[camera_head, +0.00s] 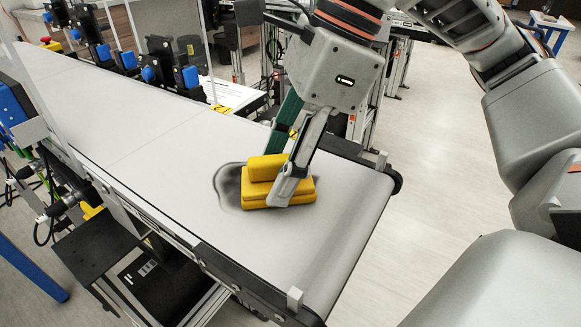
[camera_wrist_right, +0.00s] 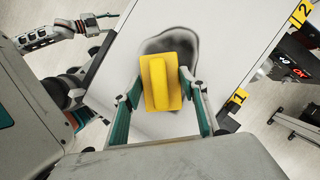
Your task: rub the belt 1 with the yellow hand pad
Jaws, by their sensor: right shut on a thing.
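The yellow hand pad (camera_head: 265,189) is a stepped block with a raised grip on top. It lies on the pale grey belt 1 (camera_head: 335,215) near its right end. In the right wrist view the pad (camera_wrist_right: 158,85) sits between the two fingers. A dark smudge (camera_head: 230,187) lies under and around the pad, most visible on its left side in the head view. The pad covers part of the smudge.
Blue and black devices (camera_head: 187,77) line the belt's far side. A black plate (camera_head: 95,245) and cables stand at the near side. Yellow number labels (camera_wrist_right: 238,98) mark the belt's side. The belt left of the smudge is clear.

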